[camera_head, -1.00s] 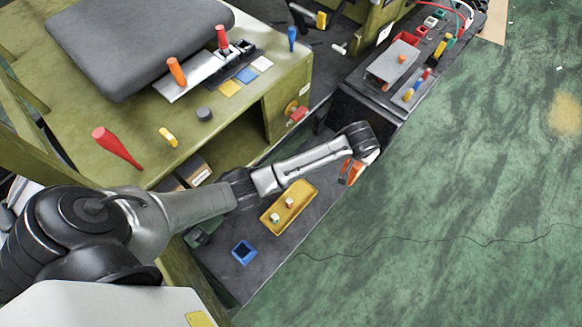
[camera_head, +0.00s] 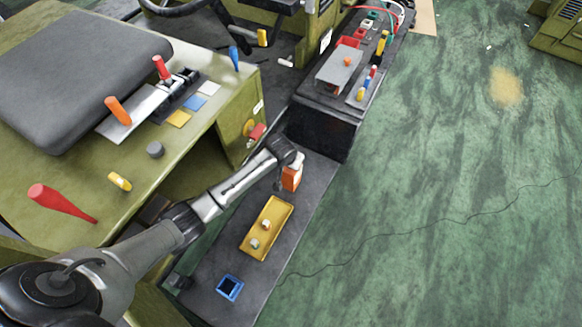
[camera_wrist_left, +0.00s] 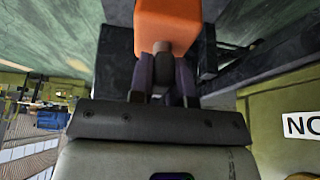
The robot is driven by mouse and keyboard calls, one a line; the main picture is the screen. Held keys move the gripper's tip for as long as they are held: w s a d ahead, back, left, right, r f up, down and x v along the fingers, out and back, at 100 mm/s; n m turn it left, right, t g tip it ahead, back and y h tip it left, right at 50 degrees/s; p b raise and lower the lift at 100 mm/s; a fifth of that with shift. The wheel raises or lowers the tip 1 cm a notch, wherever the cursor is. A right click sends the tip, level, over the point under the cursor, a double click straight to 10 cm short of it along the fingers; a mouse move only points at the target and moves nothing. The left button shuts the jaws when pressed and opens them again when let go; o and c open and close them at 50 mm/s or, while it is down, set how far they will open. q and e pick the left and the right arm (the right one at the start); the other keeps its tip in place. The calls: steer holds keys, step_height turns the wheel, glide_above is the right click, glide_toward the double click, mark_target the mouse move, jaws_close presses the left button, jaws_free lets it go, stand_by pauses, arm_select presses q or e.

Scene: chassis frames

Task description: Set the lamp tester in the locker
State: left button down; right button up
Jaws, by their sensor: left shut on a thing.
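The lamp tester appears to be the orange block (camera_head: 292,177), held in my left gripper (camera_head: 291,163) above the dark lower ledge (camera_head: 225,255). In the left wrist view the orange block (camera_wrist_left: 168,24) sits between the dark fingers (camera_wrist_left: 163,75), with a grey stub at its near end. The locker seems to be the dark box (camera_head: 322,132) beyond the gripper, under the raised dark top. The gripper is just short of its near face. I cannot make out its opening clearly. My right gripper is in neither view.
A yellow tray (camera_head: 258,243) with small knobs and a blue square holder (camera_head: 230,289) sit on the ledge. The olive console (camera_head: 85,180) with levers lies left. A grey plate (camera_head: 338,69) and small coloured parts lie on the raised top. Green floor (camera_head: 430,200) is open at right.

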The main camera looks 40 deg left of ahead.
arm_select(q)
step_height(320, 180, down, 4)
steer(key=shift+r+b, duration=0.25)
steer(key=shift+b, duration=0.4)
steer(key=shift+f, duration=0.25)
steer(key=c, duration=1.1)
jaws_free()
steer(key=shift+f, duration=0.1)
